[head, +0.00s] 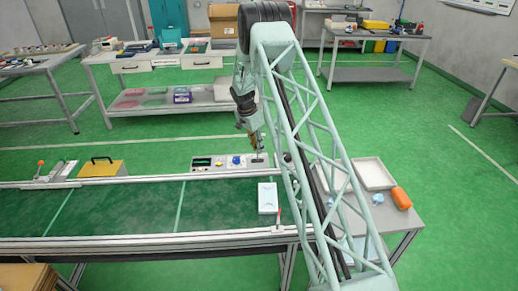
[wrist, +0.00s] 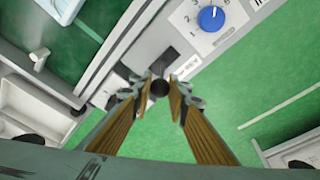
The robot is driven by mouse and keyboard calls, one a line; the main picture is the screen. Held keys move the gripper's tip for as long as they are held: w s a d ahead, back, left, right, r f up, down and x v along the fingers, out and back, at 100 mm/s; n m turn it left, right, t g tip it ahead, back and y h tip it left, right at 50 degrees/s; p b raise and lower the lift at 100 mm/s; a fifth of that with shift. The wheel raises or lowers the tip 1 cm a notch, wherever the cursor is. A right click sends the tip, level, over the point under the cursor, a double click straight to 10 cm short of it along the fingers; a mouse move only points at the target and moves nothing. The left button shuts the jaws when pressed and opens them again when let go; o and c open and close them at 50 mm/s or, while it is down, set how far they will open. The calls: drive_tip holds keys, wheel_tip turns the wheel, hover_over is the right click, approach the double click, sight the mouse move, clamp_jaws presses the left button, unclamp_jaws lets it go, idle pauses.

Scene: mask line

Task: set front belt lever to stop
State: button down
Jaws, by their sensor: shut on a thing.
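A grey control panel (head: 206,168) stands along the far rail of the green belt. A lever with a dark round knob (wrist: 159,88) rises at the panel's right end, beside a dark slot plate (wrist: 163,62). My gripper (head: 257,148) comes down onto that end of the panel. In the wrist view, its tan fingers (wrist: 162,94) are shut on the lever's knob, one finger on each side. The lever's shaft is mostly hidden, and I cannot read the labels by its slot.
A blue dial (wrist: 211,18) is beside the lever on the panel. A white box (head: 267,199) lies on the belt (head: 130,214). A yellow case (head: 102,169) and an orange-knobbed device (head: 58,172) stand at left. White trays (head: 373,174) and an orange cylinder (head: 401,198) are at right.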

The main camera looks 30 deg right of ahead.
drive_tip(key=shift+w+a, duration=0.1)
drive_tip(key=shift+w, duration=0.05)
drive_tip(key=c, duration=2.5)
unclamp_jaws()
drive_tip(key=shift+r, duration=0.15)
drive_tip(key=v, duration=1.1)
drive_tip(key=shift+r, duration=0.35)
drive_tip(key=shift+a, duration=0.15)
